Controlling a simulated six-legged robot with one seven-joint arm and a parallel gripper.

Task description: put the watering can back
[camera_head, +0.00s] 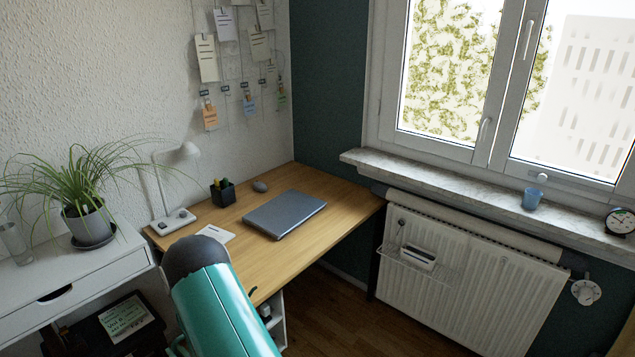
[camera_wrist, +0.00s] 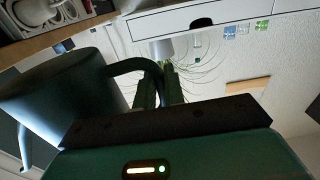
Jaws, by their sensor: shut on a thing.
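The watering can (camera_wrist: 62,95) is dark blue-green and fills the left of the wrist view, with its spout (camera_wrist: 25,148) at the lower left. Its curved handle (camera_wrist: 128,66) runs to my gripper (camera_wrist: 160,82), whose fingers are shut on it. The can is held in the air, and I cannot tell how level it is. In the head view my teal arm shows at the bottom centre; the can and my gripper cannot be made out there.
A potted plant (camera_head: 85,222) and a clear glass (camera_head: 17,243) stand on the white drawer unit (camera_head: 95,283). The wooden desk (camera_head: 290,262) holds a laptop (camera_head: 284,214), a lamp (camera_head: 180,155) and a pen cup (camera_head: 222,194). The windowsill (camera_head: 440,180) holds a blue cup (camera_head: 532,198) and a clock (camera_head: 619,222).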

